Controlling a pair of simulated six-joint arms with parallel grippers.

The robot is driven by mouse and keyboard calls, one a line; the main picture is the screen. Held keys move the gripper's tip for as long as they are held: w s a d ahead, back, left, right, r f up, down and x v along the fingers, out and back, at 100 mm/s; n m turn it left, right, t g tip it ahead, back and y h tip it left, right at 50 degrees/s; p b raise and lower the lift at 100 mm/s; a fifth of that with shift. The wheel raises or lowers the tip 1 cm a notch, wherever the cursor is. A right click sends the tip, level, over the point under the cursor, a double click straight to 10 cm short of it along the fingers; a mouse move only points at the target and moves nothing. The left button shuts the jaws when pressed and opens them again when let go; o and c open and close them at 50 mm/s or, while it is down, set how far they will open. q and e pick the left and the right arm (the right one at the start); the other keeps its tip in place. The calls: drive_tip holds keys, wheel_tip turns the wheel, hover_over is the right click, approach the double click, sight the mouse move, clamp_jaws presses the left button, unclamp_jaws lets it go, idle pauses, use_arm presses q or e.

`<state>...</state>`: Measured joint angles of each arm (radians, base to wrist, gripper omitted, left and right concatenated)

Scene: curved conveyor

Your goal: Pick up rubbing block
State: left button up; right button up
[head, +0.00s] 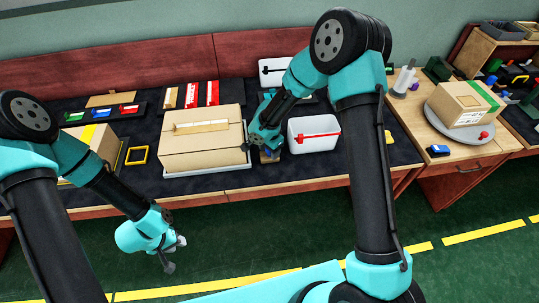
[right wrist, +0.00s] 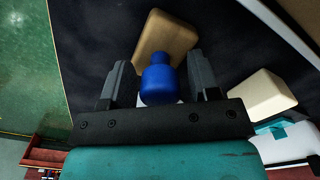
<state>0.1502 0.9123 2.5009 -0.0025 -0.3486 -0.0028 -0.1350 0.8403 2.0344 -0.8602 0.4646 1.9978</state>
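The rubbing block appears to be the tan wooden block with a blue knob (right wrist: 160,80) in the right wrist view. Its wooden base (right wrist: 163,35) lies on the dark table mat. In the head view the block (head: 268,154) is small and partly hidden below my right gripper (head: 266,148). My right gripper is open in the wrist view (right wrist: 160,70). Its fingers stand on either side of the blue knob, with a gap visible at each side. My left gripper (head: 174,253) hangs over the green floor in front of the table, its fingers apart and empty.
A large cardboard box (head: 200,138) on a white tray stands close to the left of my right gripper. A round turntable with another box (head: 462,104) is at the far right.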

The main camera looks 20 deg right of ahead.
drive_tip(key=c, duration=0.9)
drive_tip(key=shift+r, duration=0.2)
drive_tip(key=shift+r, duration=0.6)
drive_tip(key=shift+s+a+r, duration=0.1)
drive_tip(key=shift+s+r, duration=0.15)
drive_tip(key=shift+r, duration=0.3)
drive_tip(key=shift+s+a+r, duration=0.1)
drive_tip(key=shift+s+r, duration=0.1)
drive_tip(key=shift+r, duration=0.3)
drive_tip(key=s+a, duration=0.1)
drive_tip(key=s, duration=0.4)
drive_tip(key=s+a+r, duration=0.1)
drive_tip(key=s, duration=0.3)
drive_tip(key=s+a, duration=0.2)
drive_tip(key=s, duration=0.3)
drive_tip(key=shift+s+r, duration=0.2)
drive_tip(key=shift+s, duration=0.1)
